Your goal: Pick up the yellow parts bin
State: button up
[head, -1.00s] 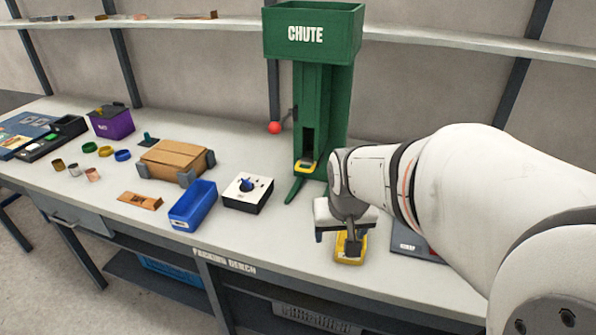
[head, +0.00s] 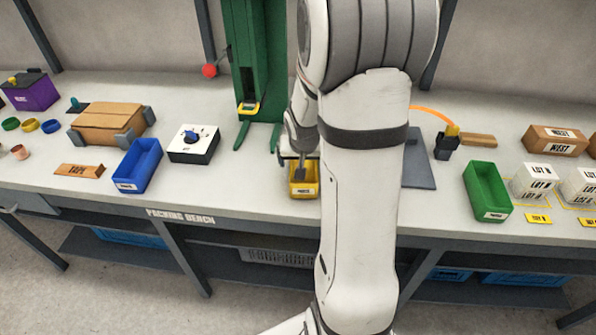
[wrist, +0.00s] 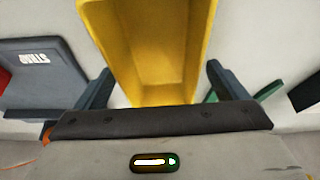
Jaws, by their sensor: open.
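The yellow parts bin (head: 305,191) stands near the front edge of the bench, partly hidden by my arm in the head view. In the wrist view the yellow bin (wrist: 150,50) shows its open, empty inside and fills the upper middle. My gripper (wrist: 160,84) is open, with one dark finger on each side of the bin's near end. Gaps show between the fingers and the bin walls. In the head view my gripper (head: 299,160) is low over the bin, and its fingertips are hard to make out.
A dark grey panel (head: 418,160) and a green bin (head: 487,190) are to the right, past my arm.

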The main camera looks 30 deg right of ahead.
jog(key=shift+x, duration=1)
jog(key=c, duration=1.1)
